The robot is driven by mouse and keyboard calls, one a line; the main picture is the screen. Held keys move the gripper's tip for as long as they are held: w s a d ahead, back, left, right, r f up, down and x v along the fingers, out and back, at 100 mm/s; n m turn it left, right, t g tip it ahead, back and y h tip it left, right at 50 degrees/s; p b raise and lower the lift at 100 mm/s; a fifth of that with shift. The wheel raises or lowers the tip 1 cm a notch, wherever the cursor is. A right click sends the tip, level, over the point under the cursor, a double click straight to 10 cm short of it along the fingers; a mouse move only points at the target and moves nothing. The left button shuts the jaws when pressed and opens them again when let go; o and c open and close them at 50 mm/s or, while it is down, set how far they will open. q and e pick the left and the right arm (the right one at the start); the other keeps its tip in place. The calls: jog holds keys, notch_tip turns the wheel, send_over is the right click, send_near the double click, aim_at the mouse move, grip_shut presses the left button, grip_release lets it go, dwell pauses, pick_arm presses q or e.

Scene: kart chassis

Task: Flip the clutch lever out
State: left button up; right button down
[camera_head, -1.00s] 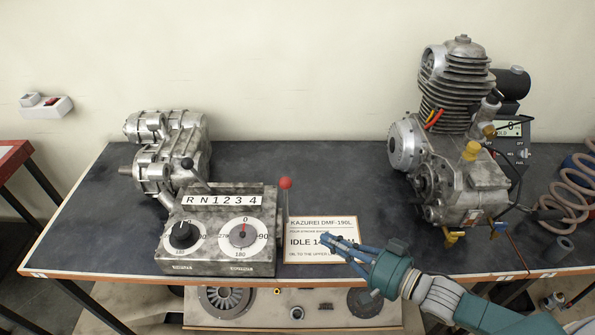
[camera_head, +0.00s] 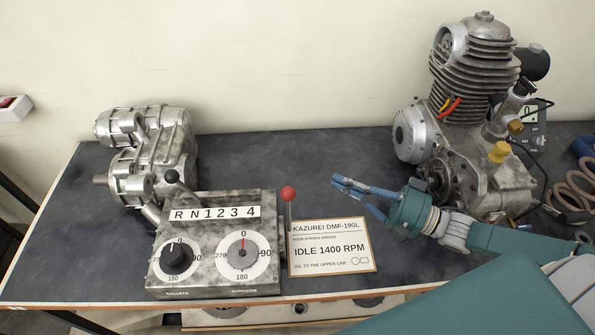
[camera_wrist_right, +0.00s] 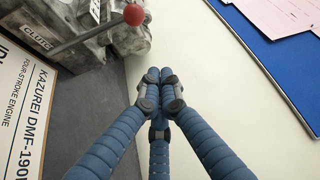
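The clutch lever (camera_head: 289,202) is a thin rod with a red ball knob, at the right side of the grey control box (camera_head: 215,285). In the right wrist view the red knob (camera_wrist_right: 134,15) stands out from the box beside a partly visible "CLUTC" label (camera_wrist_right: 93,10). My right gripper (camera_head: 334,182) has blue fingers and is to the right of the knob, apart from it. In the right wrist view its fingertips (camera_wrist_right: 159,76) are drawn together with nothing between them. My left gripper is out of view.
An engine (camera_head: 465,150) stands at the right and a silver gearbox (camera_head: 150,150) at the left.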

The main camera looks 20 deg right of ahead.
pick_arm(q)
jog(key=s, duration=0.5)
pick_arm(e)
jog(key=p+x, duration=0.2)
jog(key=x, duration=0.8)
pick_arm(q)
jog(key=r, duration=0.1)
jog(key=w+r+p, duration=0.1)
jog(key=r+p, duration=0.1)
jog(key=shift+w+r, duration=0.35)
pick_arm(e)
jog(key=s, duration=0.1)
jog(key=s+a, duration=0.2)
jog(key=shift+s+f, duration=0.4)
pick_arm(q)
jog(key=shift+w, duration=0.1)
pick_arm(e)
jog(key=shift+s, duration=0.1)
